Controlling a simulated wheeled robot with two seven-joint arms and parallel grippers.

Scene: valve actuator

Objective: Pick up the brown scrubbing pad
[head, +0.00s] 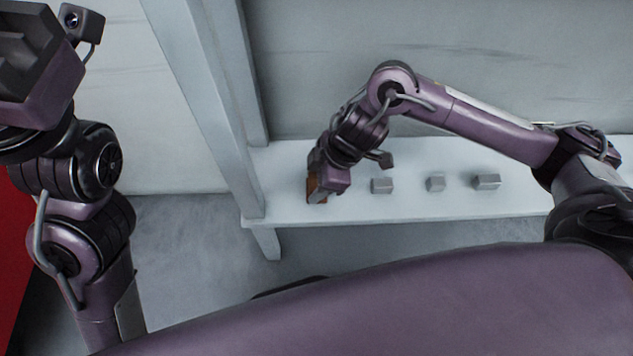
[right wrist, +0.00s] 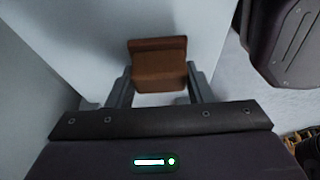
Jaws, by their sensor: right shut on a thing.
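The brown scrubbing pad (right wrist: 159,62) is between the two fingers of my right gripper (right wrist: 159,88) in the right wrist view. In the head view the pad (head: 313,188) shows as a brown patch beside my right gripper (head: 319,199), at the left end of the white shelf. The right gripper is shut on the pad. Whether the pad touches the shelf I cannot tell. My left gripper (head: 35,60) is raised at the upper left of the head view, and its fingertips are not clearly seen.
A grey upright post (head: 205,100) stands left of the gripper. Grey floor lies in front.

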